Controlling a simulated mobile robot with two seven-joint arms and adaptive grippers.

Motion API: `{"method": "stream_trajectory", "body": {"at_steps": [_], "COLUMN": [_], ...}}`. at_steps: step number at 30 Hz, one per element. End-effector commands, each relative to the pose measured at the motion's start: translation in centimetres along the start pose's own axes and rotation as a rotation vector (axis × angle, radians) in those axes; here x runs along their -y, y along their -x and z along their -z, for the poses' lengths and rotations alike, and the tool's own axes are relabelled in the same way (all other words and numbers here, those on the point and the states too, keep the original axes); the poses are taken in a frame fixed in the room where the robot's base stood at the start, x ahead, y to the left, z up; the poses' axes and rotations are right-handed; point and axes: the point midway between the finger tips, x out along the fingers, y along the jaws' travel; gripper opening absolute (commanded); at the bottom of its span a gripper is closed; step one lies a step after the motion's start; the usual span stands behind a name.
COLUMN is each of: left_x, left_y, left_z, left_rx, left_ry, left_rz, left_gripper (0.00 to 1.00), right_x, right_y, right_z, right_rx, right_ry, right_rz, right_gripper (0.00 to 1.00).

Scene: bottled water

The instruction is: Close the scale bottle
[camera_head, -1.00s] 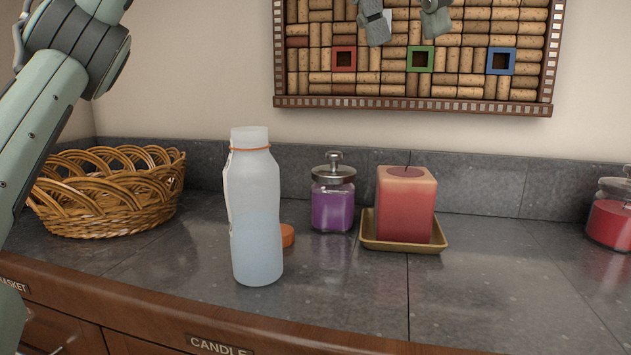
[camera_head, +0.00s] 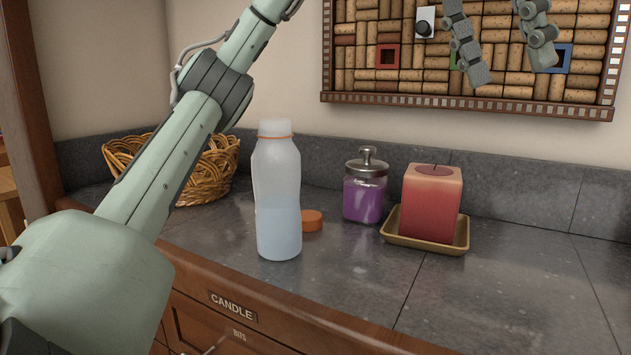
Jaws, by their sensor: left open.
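The whitish translucent bottle (camera_head: 277,195) stands upright near the counter's front edge, with liquid in its lower part. Its neck has a thin orange ring and no orange cap on it. An orange cap (camera_head: 312,221) lies on the counter just behind and right of the bottle, partly hidden by it. My left arm crosses the left side of the view. The two fingers of my left gripper (camera_head: 508,60) hang apart at the top right, in front of the cork board, open with nothing between them. They are well above and right of the bottle and cap. My right gripper is not in view.
A purple candle jar (camera_head: 363,198) with a metal lid stands right of the cap. Beside it a red square candle (camera_head: 431,205) sits on a yellowish tray (camera_head: 425,246). A wicker basket (camera_head: 208,172) is behind my arm. The counter's front right is clear.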

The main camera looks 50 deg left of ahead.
Motion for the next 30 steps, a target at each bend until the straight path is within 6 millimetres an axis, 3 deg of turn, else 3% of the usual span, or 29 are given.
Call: {"method": "stream_trajectory", "body": {"at_steps": [8, 18, 24, 30], "left_x": [-9.5, -20.3, -25.0, -28.1], "left_y": [-3.8, -7.0, -7.2, -6.1], "left_z": [2.8, 10.1, 15.1, 19.4], "left_rx": [-0.017, -0.025, -0.023, -0.020], "left_ry": [0.344, 0.832, 1.098, 1.328], "left_rz": [0.209, 0.315, 0.282, 0.186], "left_gripper": [0.55, 0.55, 0.55, 0.55], "right_x": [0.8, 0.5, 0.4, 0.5], "right_y": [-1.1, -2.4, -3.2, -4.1], "right_z": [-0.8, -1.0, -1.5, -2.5], "right_rx": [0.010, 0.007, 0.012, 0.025], "right_ry": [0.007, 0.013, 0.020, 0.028], "right_rz": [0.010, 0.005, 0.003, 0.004], "right_gripper": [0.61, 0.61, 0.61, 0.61]}}
